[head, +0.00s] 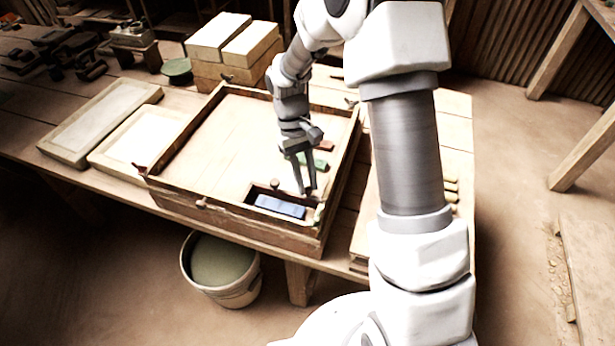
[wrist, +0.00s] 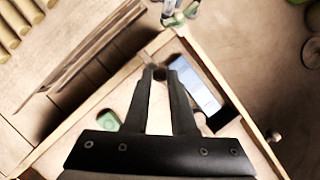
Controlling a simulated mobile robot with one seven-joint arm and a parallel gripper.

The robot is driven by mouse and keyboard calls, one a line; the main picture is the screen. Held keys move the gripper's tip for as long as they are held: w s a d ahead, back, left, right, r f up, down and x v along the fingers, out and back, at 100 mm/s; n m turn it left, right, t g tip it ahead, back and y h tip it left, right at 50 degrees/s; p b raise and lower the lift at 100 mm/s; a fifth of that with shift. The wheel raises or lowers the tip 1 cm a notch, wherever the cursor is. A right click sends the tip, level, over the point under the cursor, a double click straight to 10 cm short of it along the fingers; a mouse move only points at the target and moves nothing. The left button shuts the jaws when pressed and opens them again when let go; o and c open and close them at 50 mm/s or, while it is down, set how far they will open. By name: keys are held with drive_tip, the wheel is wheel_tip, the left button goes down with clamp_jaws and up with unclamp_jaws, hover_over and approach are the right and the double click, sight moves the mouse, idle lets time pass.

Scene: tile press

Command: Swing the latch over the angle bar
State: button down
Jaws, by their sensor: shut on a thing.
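My gripper (head: 307,193) points down over the near right corner of the wooden tray frame (head: 172,203). In the wrist view its two fingers (wrist: 158,74) close at the tips around a small dark round knob (wrist: 158,72). I cannot tell how this knob joins the latch, and the latch arm is not clearly visible. A green and pale metal fitting (wrist: 178,17) sits at the frame's corner just beyond the fingertips; it also shows in the head view (head: 319,214). I cannot clearly make out the angle bar.
A blue block (head: 280,207) lies in a small compartment beside the gripper. Red (head: 326,146) and green (head: 313,160) pieces lie along the tray's right side. Stacked blocks (head: 235,45) stand behind, pale slabs (head: 100,118) lie left, and a bucket (head: 222,268) stands below.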

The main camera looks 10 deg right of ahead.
idle(0.4)
drive_tip(key=c, duration=0.7)
unclamp_jaws()
drive_tip(key=shift+c, duration=0.2)
drive_tip(key=p+v, duration=0.1)
drive_tip(key=v, duration=1.6)
drive_tip(key=shift+w+r+p, duration=0.15)
drive_tip(key=shift+p, duration=0.15)
drive_tip(key=shift+a, duration=0.1)
